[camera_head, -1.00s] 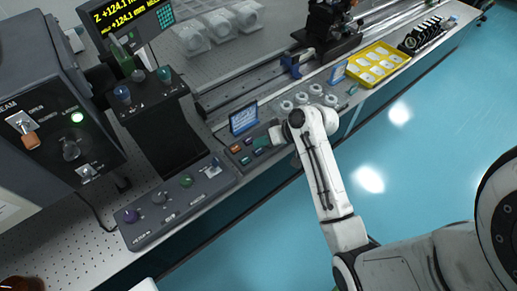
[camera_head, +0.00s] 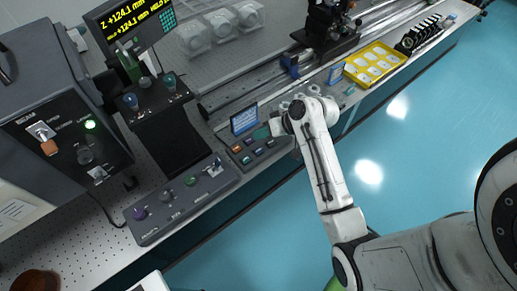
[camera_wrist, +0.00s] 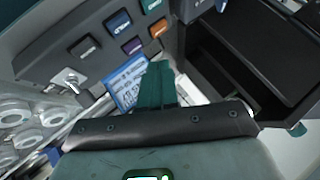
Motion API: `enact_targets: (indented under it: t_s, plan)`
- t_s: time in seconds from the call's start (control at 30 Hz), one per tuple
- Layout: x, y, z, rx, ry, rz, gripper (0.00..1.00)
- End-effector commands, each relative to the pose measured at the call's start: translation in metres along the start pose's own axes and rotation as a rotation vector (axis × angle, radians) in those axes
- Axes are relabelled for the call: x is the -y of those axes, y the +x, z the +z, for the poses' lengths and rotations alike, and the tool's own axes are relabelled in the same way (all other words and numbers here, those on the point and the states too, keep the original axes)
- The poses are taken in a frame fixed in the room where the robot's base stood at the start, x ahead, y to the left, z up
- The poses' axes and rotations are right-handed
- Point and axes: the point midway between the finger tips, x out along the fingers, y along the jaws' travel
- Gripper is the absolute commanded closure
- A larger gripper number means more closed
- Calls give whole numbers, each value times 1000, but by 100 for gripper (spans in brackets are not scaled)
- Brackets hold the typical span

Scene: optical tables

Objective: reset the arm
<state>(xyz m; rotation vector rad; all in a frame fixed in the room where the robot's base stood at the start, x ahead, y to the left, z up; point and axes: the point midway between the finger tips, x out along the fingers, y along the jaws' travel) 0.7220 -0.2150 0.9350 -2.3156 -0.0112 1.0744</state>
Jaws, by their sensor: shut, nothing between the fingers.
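My white arm (camera_head: 322,165) reaches from the lower right over the front edge of the optical table. My gripper (camera_head: 261,132) shows in the head view as a small teal tip beside a button panel (camera_head: 252,151). In the wrist view my gripper (camera_wrist: 156,84) has its teal fingers together with nothing between them. They are in front of a small blue-and-white sign (camera_wrist: 128,82), and the coloured buttons lie beyond. I cannot tell how high the fingertips are above the panel.
A knob console (camera_head: 180,200) and the blue sign (camera_head: 244,119) stand near the gripper. A yellow tray (camera_head: 374,62) is farther right. The blue floor (camera_head: 390,150) right of the table is clear.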

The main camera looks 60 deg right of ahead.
Motion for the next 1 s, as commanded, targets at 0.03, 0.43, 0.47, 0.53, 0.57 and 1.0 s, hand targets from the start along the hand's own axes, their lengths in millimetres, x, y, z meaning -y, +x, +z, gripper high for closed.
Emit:
enact_targets:
  t_s: [0.03,0.43,0.47,0.53,0.57,1.0]
  plan:
    - [0,0,0,0,0,0,100]
    - [0,0,0,0,0,0,100]
    - [0,0,0,0,0,0,100]
    - [1,1,1,3,-1,0,100]
    - [2,2,4,9,-4,1,100]
    - [47,6,173,405,-214,214,100]
